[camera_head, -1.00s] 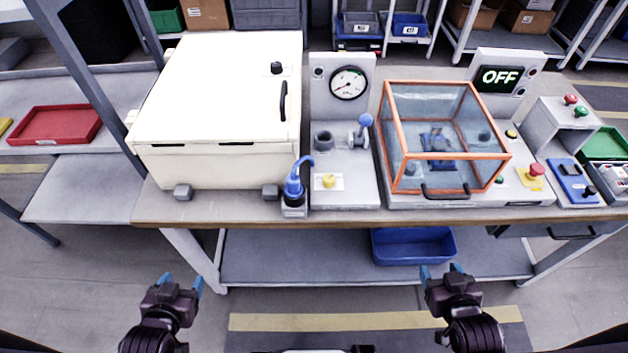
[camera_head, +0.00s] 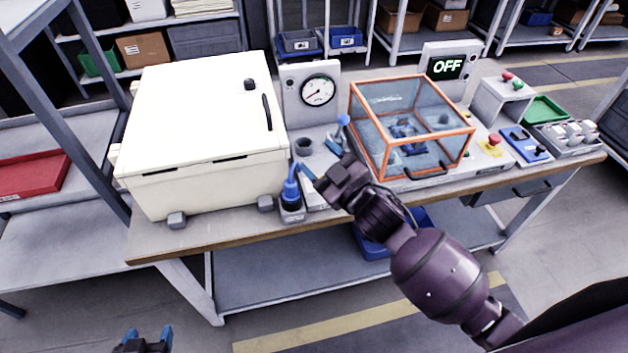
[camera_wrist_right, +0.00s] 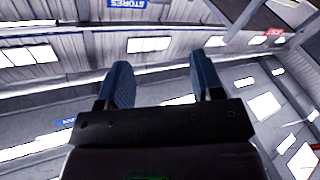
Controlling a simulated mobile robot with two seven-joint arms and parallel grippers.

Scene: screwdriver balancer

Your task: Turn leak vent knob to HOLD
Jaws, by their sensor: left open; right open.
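The grey station with the round gauge (camera_head: 318,90) stands on the bench between the white cabinet and the orange-framed box. Its upright panel (camera_head: 293,108) and the blue-ball lever (camera_head: 343,120) show. The yellow knob on its base is hidden behind my right gripper (camera_head: 320,159), which is open and empty in front of the station. I cannot tell how the knob points. In the right wrist view the open fingers (camera_wrist_right: 160,82) have nothing between them. My left gripper (camera_head: 148,337) is open, low at the bottom left, away from the bench.
A white cabinet (camera_head: 205,110) stands left of the station. A blue plug (camera_head: 290,188) sits close by my right fingers. An orange-framed clear box (camera_head: 411,128) is to the right, with an OFF display (camera_head: 448,67) behind it.

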